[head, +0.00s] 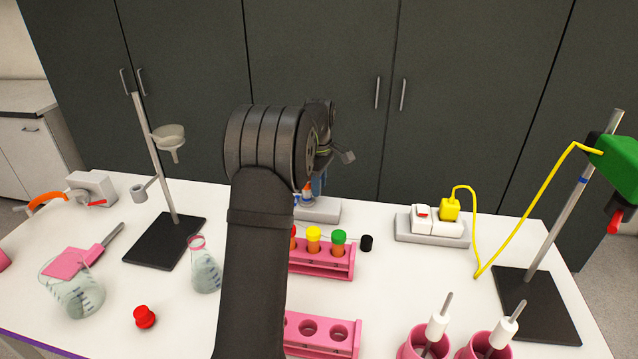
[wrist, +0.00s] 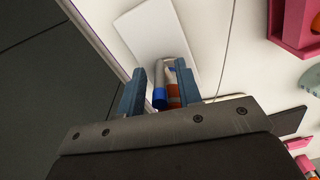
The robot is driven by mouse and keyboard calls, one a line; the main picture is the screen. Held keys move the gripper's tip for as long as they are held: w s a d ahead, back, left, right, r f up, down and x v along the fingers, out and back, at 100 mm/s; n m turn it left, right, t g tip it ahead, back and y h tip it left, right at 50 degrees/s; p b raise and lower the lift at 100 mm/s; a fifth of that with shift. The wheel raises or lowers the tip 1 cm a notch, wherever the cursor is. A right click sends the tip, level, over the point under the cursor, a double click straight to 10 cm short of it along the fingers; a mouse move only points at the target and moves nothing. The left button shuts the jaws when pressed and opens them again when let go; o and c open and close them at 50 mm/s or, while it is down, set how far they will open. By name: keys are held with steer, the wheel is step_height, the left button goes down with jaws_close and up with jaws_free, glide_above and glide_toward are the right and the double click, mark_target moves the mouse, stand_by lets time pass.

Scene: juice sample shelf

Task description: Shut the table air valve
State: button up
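A bench fitting on a pale base plate (head: 320,211) stands at the back of the table, mostly hidden behind my arm in the head view. In the wrist view the plate (wrist: 158,32) carries a silver pipe (wrist: 170,73) with a blue end (wrist: 159,98) and an orange-red part (wrist: 174,95). This looks like the valve, but which part is its handle is unclear. My gripper (wrist: 160,68) is open, its two blue fingers on either side of the fitting. I cannot tell whether either finger touches it.
A pink rack (head: 322,261) with capped tubes stands in front of the fitting. A white socket block (head: 432,229) is to the right. A retort stand (head: 165,243), a flask (head: 205,270) and a grey box (head: 94,187) with an orange hose are left.

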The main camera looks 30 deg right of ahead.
jaws_close()
steer(key=shift+a, duration=0.1)
steer(key=t+h, duration=0.1)
steer(key=s+a+t+h, duration=0.1)
steer(key=shift+t+h, duration=0.3)
steer(key=shift+s+a+f+t+h, duration=0.15)
steer(key=shift+f+t+h, duration=0.05)
steer(key=shift+t+h, duration=0.4)
steer(key=shift+s+a+f+t+h, duration=0.1)
steer(key=shift+s+f+t+h, duration=0.05)
steer(key=shift+t+h, duration=0.45)
steer(key=shift+s+a+f+t+h, duration=0.15)
steer(key=shift+f+t+h, duration=0.05)
steer(key=shift+t+h, duration=0.4)
steer(key=shift+o, duration=0.4)
jaws_free()
